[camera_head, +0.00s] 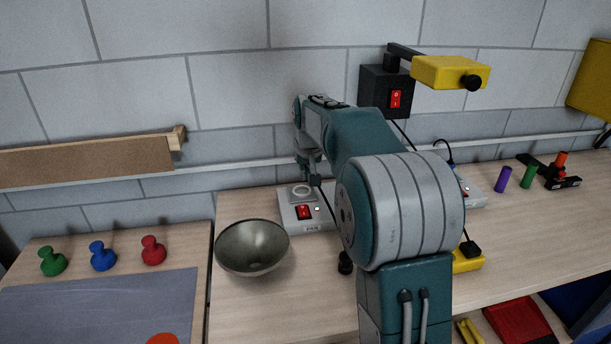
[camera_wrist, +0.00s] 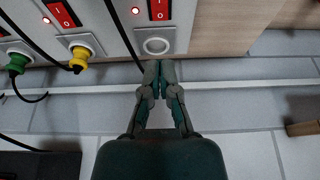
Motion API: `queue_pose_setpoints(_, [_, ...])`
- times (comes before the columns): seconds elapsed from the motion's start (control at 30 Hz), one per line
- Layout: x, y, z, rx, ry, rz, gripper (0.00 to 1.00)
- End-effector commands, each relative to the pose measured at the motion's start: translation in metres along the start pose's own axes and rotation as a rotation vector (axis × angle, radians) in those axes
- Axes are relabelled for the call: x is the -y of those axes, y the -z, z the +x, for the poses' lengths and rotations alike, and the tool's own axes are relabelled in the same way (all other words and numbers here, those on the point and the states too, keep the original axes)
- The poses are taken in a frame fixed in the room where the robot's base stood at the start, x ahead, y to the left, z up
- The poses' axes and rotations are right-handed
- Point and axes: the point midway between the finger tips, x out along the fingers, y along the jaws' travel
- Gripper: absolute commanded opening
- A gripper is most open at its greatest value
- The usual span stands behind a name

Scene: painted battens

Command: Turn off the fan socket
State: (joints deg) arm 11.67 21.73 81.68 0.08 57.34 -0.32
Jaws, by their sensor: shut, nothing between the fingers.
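The fan socket (camera_head: 325,225) is a light grey unit on the bench with a red rocker switch (camera_head: 304,212), a round empty outlet and a front label that seems to read FAN. In the wrist view its red switch (camera_wrist: 158,9) shows at the top edge, partly cut off. A small red light glows beside it, and the round outlet (camera_wrist: 155,45) lies between switch and fingers. My gripper (camera_wrist: 158,68) is shut and empty, with its fingertips close to the outlet's wall-side edge. In the head view my gripper (camera_head: 314,173) is small and partly hidden by my arm.
Neighbouring sockets hold a yellow plug (camera_wrist: 78,60) and a green plug (camera_wrist: 17,64); black cables run close by. A metal bowl (camera_head: 252,247) stands in front left of the fan socket. A black box with a red switch (camera_head: 396,99) is on the wall.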

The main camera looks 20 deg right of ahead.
Motion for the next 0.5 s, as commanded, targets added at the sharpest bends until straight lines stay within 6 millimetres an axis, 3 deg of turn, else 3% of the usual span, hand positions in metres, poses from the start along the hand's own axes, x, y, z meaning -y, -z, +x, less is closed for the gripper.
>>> queue_pose_setpoints(0.23, [-0.003, 0.014, 0.001, -0.003, 0.0, 0.0, 0.0])
queue_pose_setpoints(0.5, [-0.003, 0.014, 0.001, -0.003, 0.001, 0.0, 0.0])
